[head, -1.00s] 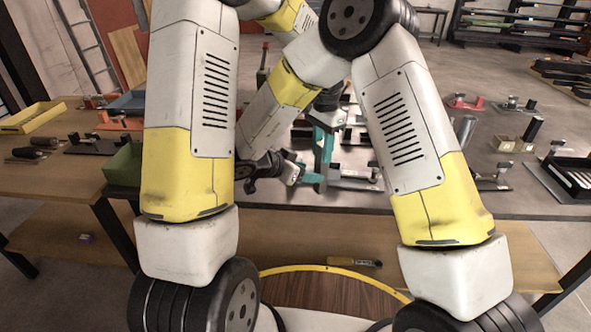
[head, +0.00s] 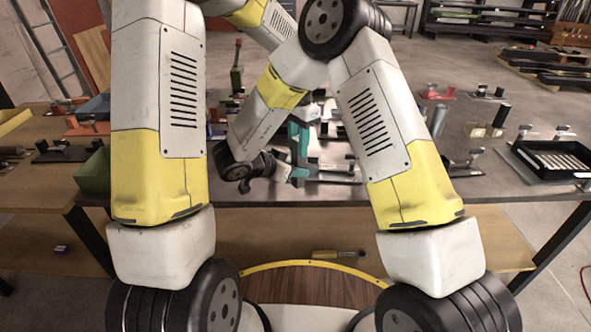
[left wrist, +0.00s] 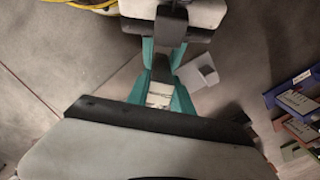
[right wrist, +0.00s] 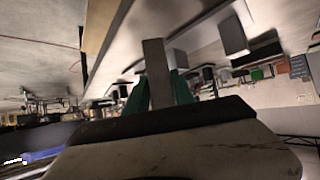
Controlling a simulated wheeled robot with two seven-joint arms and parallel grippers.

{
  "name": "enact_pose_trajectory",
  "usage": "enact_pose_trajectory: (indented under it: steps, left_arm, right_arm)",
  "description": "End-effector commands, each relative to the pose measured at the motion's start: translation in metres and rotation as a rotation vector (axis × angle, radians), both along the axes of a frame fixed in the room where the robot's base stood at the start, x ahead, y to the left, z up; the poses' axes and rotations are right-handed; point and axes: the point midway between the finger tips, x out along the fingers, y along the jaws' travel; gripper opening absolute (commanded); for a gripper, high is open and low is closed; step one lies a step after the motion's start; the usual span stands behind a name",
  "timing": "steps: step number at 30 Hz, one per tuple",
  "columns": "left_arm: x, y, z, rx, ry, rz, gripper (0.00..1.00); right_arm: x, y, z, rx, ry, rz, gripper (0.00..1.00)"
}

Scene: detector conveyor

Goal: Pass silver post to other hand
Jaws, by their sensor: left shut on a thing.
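The silver post (right wrist: 157,62) shows in the right wrist view as a plain grey bar, between the teal fingers of my right gripper (right wrist: 160,88). In the head view my left gripper (head: 300,142) points down and my right gripper (head: 287,174) reaches across from the left, so the two meet just above the table's front. In the left wrist view my left gripper (left wrist: 161,80) is shut, with the right gripper's teal fingers facing it at the top. The post is mostly hidden there. Whether the right fingers press on it is unclear.
The table (head: 400,180) holds several fixtures behind the grippers. A green bin (head: 93,170) stands at left and a black tray (head: 553,160) at right. A silver cylinder (head: 439,120) stands on the table. My crossed arms hide much of the middle.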

Motion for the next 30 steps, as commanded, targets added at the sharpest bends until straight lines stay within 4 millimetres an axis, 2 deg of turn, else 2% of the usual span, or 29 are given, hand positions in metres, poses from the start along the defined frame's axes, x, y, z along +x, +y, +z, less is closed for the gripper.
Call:
enact_pose_trajectory:
  steps: [3, 4, 7, 8, 16, 20, 23, 30]
  left_arm:
    - [-0.004, -0.005, 0.0, -0.005, 0.008, -0.006, 0.0]
    - [-0.004, -0.005, 0.0, -0.005, 0.008, -0.006, 0.31]
    - [-0.004, -0.005, 0.0, -0.005, 0.007, -0.006, 0.51]
    - [-0.003, -0.005, 0.0, -0.005, 0.007, -0.006, 0.53]
    - [-0.003, -0.004, 0.0, -0.003, 0.005, -0.004, 0.53]
    - [-0.002, -0.003, 0.008, -0.004, 0.003, -0.003, 0.53]
    - [-0.001, -0.003, 0.024, -0.004, 0.0, -0.003, 0.53]
    - [-0.001, -0.004, 0.076, -0.005, 0.001, -0.004, 0.53]
  right_arm:
    - [0.002, 0.003, 0.0, 0.006, -0.003, 0.008, 0.0]
    - [0.002, 0.004, 0.001, 0.006, -0.004, 0.009, 0.0]
    - [0.002, 0.004, 0.001, 0.006, -0.004, 0.009, 0.0]
    - [0.002, 0.004, 0.001, 0.005, -0.005, 0.009, 0.0]
    - [0.001, 0.003, 0.001, 0.004, -0.003, 0.006, 0.0]
    - [0.001, 0.002, 0.001, 0.004, -0.003, 0.005, 0.0]
    - [0.001, 0.002, 0.001, 0.004, -0.003, 0.005, 0.0]
    - [0.001, 0.002, 0.001, 0.004, -0.003, 0.005, 0.0]
